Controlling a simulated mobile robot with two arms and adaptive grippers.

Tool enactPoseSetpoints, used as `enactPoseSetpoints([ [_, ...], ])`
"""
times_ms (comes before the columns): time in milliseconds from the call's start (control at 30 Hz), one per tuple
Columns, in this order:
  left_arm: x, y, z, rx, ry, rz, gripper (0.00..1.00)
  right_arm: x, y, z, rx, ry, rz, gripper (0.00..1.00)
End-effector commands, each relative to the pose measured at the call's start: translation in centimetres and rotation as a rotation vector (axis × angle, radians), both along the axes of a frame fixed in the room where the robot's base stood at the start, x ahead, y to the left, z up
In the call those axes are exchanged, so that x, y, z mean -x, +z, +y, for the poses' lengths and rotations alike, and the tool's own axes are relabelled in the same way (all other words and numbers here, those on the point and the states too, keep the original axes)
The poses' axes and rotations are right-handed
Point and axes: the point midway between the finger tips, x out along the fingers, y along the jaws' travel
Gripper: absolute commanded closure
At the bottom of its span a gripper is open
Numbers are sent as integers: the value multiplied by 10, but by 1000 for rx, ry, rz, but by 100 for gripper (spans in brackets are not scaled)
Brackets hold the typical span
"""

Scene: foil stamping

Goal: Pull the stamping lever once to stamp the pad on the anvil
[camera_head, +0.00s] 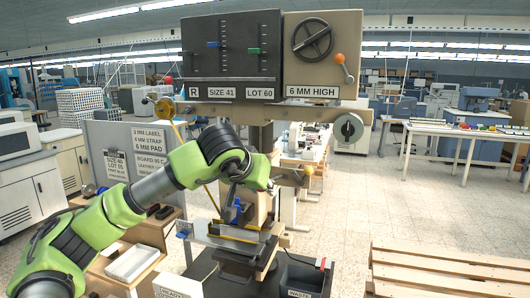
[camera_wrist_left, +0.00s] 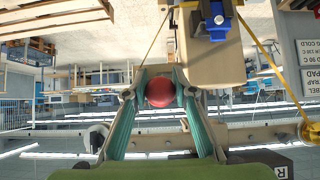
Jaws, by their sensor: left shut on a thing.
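The stamping machine (camera_head: 232,65) stands in the middle of the head view, with a black scale panel, a handwheel (camera_head: 312,39) and labels SIZE 41, LOT 60 and 6 MM HIGH. My left gripper (camera_head: 233,192) is in front of its column, above the anvil area (camera_head: 238,234). In the left wrist view its green fingers are shut on a red ball knob (camera_wrist_left: 160,92), apparently the lever's. My arm and gripper hide this knob in the head view. A blue part (camera_head: 237,211) sits above the anvil area. I cannot make out the pad clearly. My right gripper is not in view.
A black waste bin (camera_head: 303,279) stands right of the machine's base. A wooden pallet (camera_head: 445,268) is at the lower right. A white tray (camera_head: 132,263) and a sign board (camera_head: 130,150) are at the left. Open floor (camera_head: 365,205) lies right of the machine.

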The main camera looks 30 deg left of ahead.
Motion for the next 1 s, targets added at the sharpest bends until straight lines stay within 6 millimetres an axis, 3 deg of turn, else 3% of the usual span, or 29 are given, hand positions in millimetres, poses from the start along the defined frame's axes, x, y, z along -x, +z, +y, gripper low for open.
enactPoseSetpoints([
  [200,-4,29,0,1,-2,-4,100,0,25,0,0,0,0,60],
  [433,-7,37,1,1,-2,-5,100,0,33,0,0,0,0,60],
  [633,-14,59,2,1,-2,-6,100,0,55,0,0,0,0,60],
  [867,-19,67,3,1,-3,-8,100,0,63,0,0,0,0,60],
  [1000,-25,80,5,1,-1,-9,100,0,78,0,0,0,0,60],
])
